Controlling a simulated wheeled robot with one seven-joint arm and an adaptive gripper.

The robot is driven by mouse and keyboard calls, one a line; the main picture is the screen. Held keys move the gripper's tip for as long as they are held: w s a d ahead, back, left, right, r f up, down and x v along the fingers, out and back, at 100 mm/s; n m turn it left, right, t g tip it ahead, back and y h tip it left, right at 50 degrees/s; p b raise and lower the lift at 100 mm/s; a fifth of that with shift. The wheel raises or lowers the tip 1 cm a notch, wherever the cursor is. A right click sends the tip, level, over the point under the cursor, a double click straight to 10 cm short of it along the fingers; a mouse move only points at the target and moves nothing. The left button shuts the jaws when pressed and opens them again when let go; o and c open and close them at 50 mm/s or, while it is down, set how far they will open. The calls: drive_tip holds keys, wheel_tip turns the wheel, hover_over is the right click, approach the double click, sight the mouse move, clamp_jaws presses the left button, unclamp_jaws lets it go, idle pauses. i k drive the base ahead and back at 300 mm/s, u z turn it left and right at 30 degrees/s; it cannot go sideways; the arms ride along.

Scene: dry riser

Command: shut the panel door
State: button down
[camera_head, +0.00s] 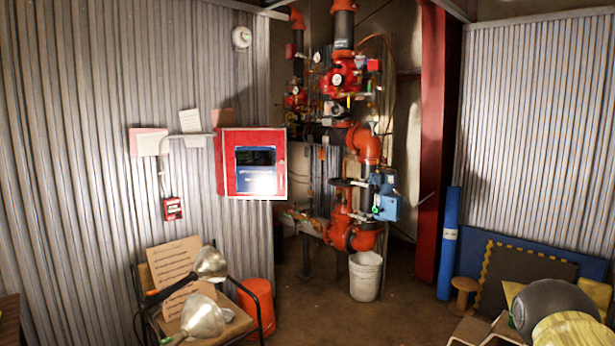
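A red panel (226,165) hangs on the corrugated metal wall left of the pipes. Its face has a red frame around a dark window and a blue lower area, with a bright glare spot at the lower right. I cannot tell from this view whether its door is fully shut or slightly ajar. No hinge or handle is clear at this size. My gripper is not in view.
A chair (262,290) with lamps and a board stands below the panel, beside an orange bucket (258,308). Red pipes (365,145) and a white bucket (365,276) stand right of it. A red column (434,150) rises further right. Open floor (320,315) lies at centre.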

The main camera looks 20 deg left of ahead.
sight(240, 182)
drive_tip(key=z, duration=0.45)
drive_tip(key=i, duration=2.75)
drive_tip(key=u, duration=1.5)
drive_tip(key=i, duration=0.85)
drive_tip(key=u, duration=0.9)
